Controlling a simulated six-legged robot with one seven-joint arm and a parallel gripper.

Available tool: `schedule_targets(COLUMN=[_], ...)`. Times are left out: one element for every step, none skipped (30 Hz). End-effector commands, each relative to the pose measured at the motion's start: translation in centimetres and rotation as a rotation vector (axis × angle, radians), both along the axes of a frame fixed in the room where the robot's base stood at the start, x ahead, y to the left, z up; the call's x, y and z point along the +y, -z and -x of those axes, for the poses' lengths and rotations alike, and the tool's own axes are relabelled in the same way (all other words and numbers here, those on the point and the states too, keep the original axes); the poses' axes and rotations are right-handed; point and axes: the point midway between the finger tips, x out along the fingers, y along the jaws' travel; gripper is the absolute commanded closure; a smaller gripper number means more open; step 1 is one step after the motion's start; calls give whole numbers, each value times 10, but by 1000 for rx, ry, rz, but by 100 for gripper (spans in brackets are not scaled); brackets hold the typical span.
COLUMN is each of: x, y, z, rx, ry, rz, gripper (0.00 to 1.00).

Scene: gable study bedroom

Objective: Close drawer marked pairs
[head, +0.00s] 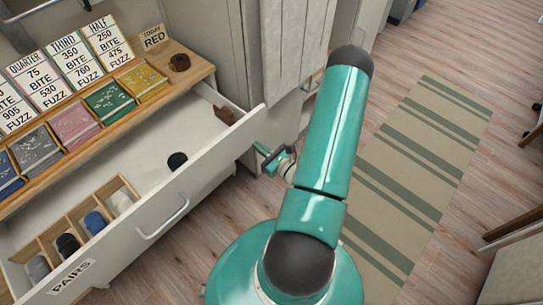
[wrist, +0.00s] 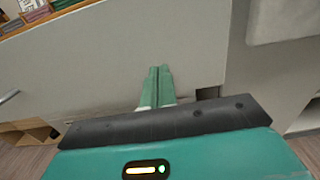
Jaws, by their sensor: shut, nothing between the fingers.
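The drawer marked PAIRS (head: 190,185) is pulled out from under a wooden-topped counter. Its pale front carries a bar handle (head: 163,217) and a PAIRS label (head: 71,277) at the lower left. Inside are a wooden divider (head: 77,217) with rolled socks, a black roll (head: 177,161) and a brown item (head: 225,115). My gripper (head: 265,157) is just beyond the right end of the drawer front, partly hidden by my arm. In the wrist view its fingers (wrist: 158,72) are shut and empty, facing a pale panel that looks like the drawer front. I cannot tell whether they touch it.
The counter (head: 190,76) above holds coloured sample boxes, price cards, a RED sign and a brown tape roll (head: 180,62). A grey cabinet (head: 225,45) stands behind my gripper. A striped rug (head: 420,170) lies on open wooden floor to the right.

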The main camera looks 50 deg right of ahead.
Motion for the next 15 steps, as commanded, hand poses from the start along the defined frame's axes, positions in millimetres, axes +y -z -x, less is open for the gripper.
schedule_targets(x=[1, 1, 1, 1, 1, 1, 1, 1, 1, 2, 2, 2, 2, 2, 2], y=[0, -1, 0, 0, 0, 0, 0, 0, 0, 0, 0, 0, 0, 0, 0], z=[-9, -13, -18, -21, -24, -27, -29, -30, -31, -32, -32, -32, -32, -32, -32], rx=[-2, -3, -2, -1, -1, 0, 0, 0, 0, 0, 0, 0, 0, 0, 0], ry=[-2, -2, 0, 0, 0, 0, 0, 1, 2, 3, 3, 3, 3, 3, 3], rz=[2, 2, 2, 2, 2, 2, 1, 1, 1, 1, 1, 1, 1, 1, 1], gripper=[100, 100, 100, 100, 100, 100, 100, 100, 100, 100, 100, 100, 100, 100, 100])
